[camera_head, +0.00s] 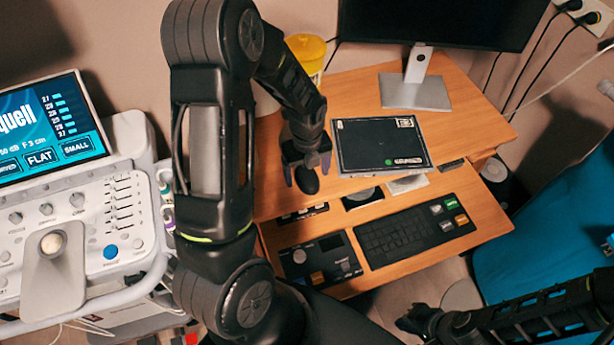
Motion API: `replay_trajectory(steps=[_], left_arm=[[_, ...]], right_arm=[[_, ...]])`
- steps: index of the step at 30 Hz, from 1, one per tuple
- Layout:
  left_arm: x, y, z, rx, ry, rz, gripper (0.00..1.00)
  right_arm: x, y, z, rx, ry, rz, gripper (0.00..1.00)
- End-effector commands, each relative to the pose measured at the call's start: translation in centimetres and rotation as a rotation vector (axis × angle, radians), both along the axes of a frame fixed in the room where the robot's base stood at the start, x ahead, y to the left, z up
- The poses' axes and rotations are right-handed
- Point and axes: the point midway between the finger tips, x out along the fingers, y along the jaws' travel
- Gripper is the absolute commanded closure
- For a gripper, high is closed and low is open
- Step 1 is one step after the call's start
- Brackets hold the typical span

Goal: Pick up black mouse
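The black mouse (308,183) is a small dark oval on the left part of the wooden desk (466,105), left of a flat black box. My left gripper (307,174) points down over it. Its two fingers stand apart, one on each side of the mouse, and I see no clear contact. The gripper's body hides part of the mouse. My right gripper (416,321) is low at the right, over the floor in front of the desk, away from the mouse. Its fingers are too dark to tell open from shut.
A flat black box (382,146) lies close right of the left gripper. A monitor (432,22) stands behind it. A keyboard (415,231) and control panel (320,262) are on the lower shelf. A yellow-lidded container (306,50) is behind my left arm. An ultrasound console (75,235) stands left.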

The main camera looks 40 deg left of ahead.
Motion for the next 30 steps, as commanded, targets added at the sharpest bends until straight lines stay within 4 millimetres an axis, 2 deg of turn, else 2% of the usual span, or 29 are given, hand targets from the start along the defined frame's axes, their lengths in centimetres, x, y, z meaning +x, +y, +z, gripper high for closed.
replay_trajectory(steps=[2,24,30], left_arm=[[0.00,0.00,0.01,0.000,0.000,0.000,0.26],[0.01,-0.01,0.02,0.000,0.000,0.000,0.86],[0.02,0.00,0.04,0.000,0.000,0.000,0.87]], right_arm=[[0.01,-0.01,0.01,0.000,0.000,0.000,1.00],[0.01,-0.01,0.01,0.000,0.000,0.000,1.00],[0.01,-0.01,0.01,0.000,0.000,0.000,1.00]])
